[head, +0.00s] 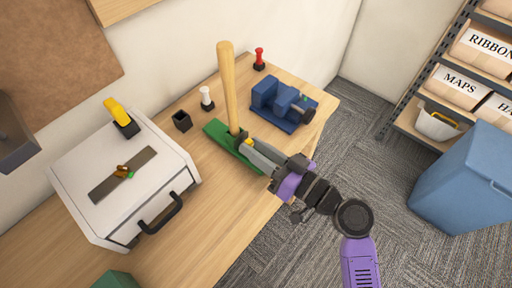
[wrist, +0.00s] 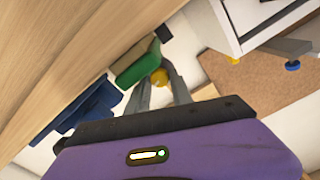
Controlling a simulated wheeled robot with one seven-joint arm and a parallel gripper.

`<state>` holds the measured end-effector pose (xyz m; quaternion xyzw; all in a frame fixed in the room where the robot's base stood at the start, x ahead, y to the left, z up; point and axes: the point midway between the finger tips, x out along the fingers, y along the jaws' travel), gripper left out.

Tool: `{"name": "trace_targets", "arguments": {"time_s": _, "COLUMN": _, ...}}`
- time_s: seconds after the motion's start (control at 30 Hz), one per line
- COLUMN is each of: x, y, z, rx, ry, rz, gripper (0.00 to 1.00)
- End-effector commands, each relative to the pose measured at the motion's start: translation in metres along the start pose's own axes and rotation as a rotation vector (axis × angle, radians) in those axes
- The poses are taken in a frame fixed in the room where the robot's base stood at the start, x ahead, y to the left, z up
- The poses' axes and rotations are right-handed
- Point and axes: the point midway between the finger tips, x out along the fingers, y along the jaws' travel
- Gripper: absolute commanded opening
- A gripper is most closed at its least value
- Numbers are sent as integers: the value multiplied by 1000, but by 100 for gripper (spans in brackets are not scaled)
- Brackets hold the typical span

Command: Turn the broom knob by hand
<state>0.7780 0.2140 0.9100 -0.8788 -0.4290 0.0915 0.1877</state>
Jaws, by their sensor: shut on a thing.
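The broom stands upright, its pale wooden handle (head: 228,85) rising from a green base (head: 215,130) on the wooden table. The green base also shows in the wrist view (wrist: 137,64). A small yellow knob (head: 248,142) sits at the base beside the handle; in the wrist view the yellow knob (wrist: 158,77) is round and lies between my fingertips. My gripper (head: 250,148) reaches in from the right and is shut on the knob; the wrist view shows its two grey fingers (wrist: 160,84) on either side. The fingers partly hide the base.
A blue vise-like device (head: 280,103) stands right of the broom. A red-topped piece (head: 259,58), a white-topped piece (head: 207,98) and a black cup (head: 182,121) stand behind. A white box (head: 75,190) with a black handle is at left. A blue bin (head: 465,185) stands at right.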

Motion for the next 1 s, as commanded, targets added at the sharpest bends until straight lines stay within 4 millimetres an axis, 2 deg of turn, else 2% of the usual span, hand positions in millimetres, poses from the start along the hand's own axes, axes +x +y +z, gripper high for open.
{"name": "trace_targets", "arguments": {"time_s": 0.17, "x": 0, "y": 0, "z": 1, "rx": -1, "ry": -2, "rz": 0, "gripper": 0}}
{"name": "trace_targets", "arguments": {"time_s": 0.2, "x": 0, "y": 0, "z": 1, "rx": -1, "ry": -2, "rz": 0, "gripper": 33}}
{"name": "trace_targets", "arguments": {"time_s": 0.3, "x": 0, "y": 0, "z": 1, "rx": -2, "ry": -1, "rz": 0, "gripper": 48}}
{"name": "trace_targets", "arguments": {"time_s": 0.67, "x": -5, "y": 1, "z": 1, "rx": -3, "ry": 0, "rz": 2, "gripper": 48}}
{"name": "trace_targets", "arguments": {"time_s": 1.0, "x": -56, "y": 1, "z": 2, "rx": -3, "ry": -1, "rz": 3, "gripper": 48}}
